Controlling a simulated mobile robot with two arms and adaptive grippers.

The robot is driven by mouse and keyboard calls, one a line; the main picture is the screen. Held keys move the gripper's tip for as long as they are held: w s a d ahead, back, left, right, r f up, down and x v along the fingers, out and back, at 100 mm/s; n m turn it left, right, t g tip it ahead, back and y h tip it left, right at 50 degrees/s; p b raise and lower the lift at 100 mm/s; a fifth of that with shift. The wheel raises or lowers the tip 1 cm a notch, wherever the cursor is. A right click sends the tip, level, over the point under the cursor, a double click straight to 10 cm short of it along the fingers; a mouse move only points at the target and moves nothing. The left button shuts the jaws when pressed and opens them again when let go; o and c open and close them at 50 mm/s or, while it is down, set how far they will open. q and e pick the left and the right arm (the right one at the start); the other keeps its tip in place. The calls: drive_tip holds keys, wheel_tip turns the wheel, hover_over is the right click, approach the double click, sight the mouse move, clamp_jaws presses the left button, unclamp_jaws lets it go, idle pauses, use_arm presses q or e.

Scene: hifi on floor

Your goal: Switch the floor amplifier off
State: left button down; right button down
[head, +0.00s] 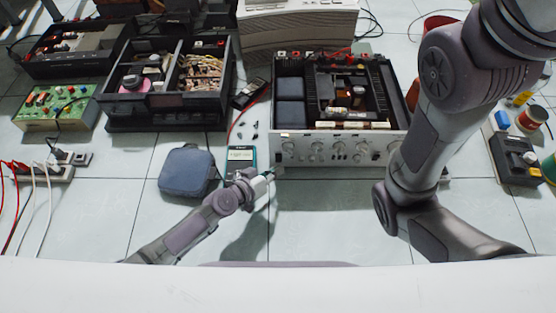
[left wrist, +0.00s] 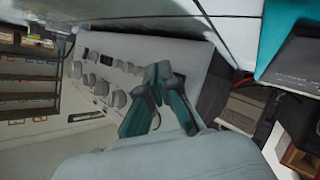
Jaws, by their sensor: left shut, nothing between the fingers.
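The floor amplifier (head: 392,146) stands open-topped on the tiles, its silver front panel with a row of knobs facing me. In the left wrist view the panel (left wrist: 190,55) shows tilted, with several knobs and small controls. My left gripper (head: 269,176) is shut and empty, just in front of the panel's left end. In the left wrist view its teal fingers (left wrist: 160,72) overlap the panel; I cannot tell whether they touch it. No power switch can be made out clearly; the fingers hide part of the panel. My right arm reaches down past the amplifier's right side; its gripper is out of view.
A teal multimeter (head: 240,154) and a blue pouch (head: 186,171) lie left of the amplifier. An open black case (head: 165,115), a green circuit board (head: 52,108) and power strips (head: 45,173) are farther left. The tiles before the amplifier are mostly clear.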

use_arm(q)
drive_tip(key=shift+w, duration=0.1)
idle(0.7)
drive_tip(key=shift+w+b, duration=0.3)
drive_tip(key=shift+w, duration=0.05)
drive_tip(key=shift+w+f, duration=0.1)
drive_tip(key=shift+w, duration=0.2)
idle(0.5)
idle(0.3)
drive_tip(key=shift+s, duration=0.75)
drive_tip(key=shift+s, duration=0.1)
drive_tip(key=shift+s+r+p, duration=0.2)
drive_tip(key=shift+s+p, duration=0.35)
drive_tip(key=shift+s, duration=0.65)
drive_tip(key=shift+s+r+p, duration=0.2)
drive_tip(key=shift+s+p, duration=0.3)
drive_tip(key=shift+s, duration=0.65)
